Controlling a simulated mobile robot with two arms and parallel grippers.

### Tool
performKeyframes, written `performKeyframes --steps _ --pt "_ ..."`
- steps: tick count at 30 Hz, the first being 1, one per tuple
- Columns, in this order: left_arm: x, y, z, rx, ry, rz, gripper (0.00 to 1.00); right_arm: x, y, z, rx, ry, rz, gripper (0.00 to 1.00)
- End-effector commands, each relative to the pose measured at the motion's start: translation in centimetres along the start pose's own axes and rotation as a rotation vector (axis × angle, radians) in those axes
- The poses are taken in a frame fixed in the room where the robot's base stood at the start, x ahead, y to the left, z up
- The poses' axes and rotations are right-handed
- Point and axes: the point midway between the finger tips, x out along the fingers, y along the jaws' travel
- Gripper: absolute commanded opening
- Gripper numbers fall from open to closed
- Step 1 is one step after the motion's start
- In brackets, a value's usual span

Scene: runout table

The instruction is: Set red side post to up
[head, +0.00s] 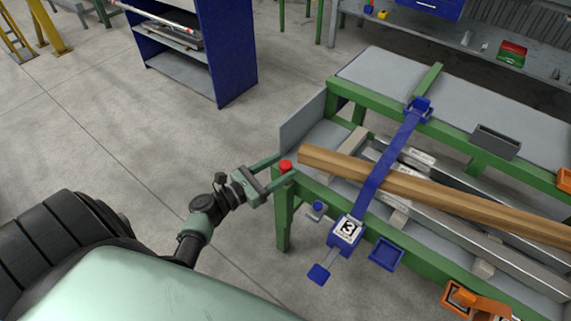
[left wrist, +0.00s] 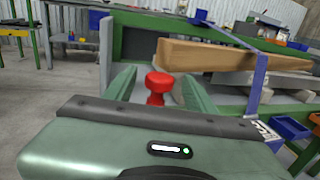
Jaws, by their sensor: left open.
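The red side post (head: 286,166) is a short post with a round red cap at the near left corner of the green-framed runout table (head: 310,188). In the left wrist view the post (left wrist: 158,86) stands upright, with a wider cap above a narrower neck. My left gripper (head: 284,170) is open, with its two green fingers on either side of the post. In the left wrist view gaps show between the post and both fingers (left wrist: 158,95). The foot of the post is hidden behind my gripper body there. My right gripper is in neither view.
A wooden beam (head: 430,192) lies along the table, its end close behind the post. A blue strap (head: 378,172) crosses it to a blue ratchet marked 3 (head: 347,233). A grey upright plate (head: 301,119) stands at the table's left end.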

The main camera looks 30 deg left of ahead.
Motion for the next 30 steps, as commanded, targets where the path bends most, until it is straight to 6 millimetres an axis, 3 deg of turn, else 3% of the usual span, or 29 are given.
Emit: performKeyframes --steps 6,14,21,30 --pt "2.0 0.0 -0.1 0.001 0.002 0.0 0.55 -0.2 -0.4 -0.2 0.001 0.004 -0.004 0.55" --pt "2.2 0.0 -0.1 0.002 0.002 0.0 0.55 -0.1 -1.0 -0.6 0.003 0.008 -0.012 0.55" --pt "2.1 0.0 -0.1 0.001 0.002 0.0 0.0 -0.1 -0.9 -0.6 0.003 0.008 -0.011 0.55" --pt "2.1 0.0 -0.1 0.001 0.003 0.001 0.0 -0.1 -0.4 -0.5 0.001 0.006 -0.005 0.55"
